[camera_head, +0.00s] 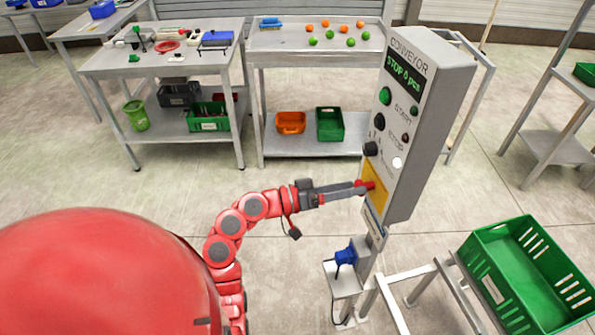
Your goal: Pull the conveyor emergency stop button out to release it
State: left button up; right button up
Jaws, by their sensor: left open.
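The grey conveyor control box (423,120) stands at centre right, with a display reading "STOP 0 pcs" and several knobs and buttons. Low on its front is a yellow plate (376,197) with the red emergency stop button (369,185). My left gripper (360,188) reaches in from the left, its fingertips at the red button. The fingers are open; the small view does not show clearly whether they touch the button or sit around it. The fingers partly hide the button. My right gripper is not in view.
A green crate (468,261) sits on the metal frame at lower right. A blue device (345,256) is mounted below the box. Two work tables (110,66) with tools, balls and bins stand behind. The floor left of the box is clear.

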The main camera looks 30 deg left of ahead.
pick_arm(q)
jog(key=b+v, duration=0.4)
jog(key=v, duration=1.3)
jog(key=shift+w, duration=0.2)
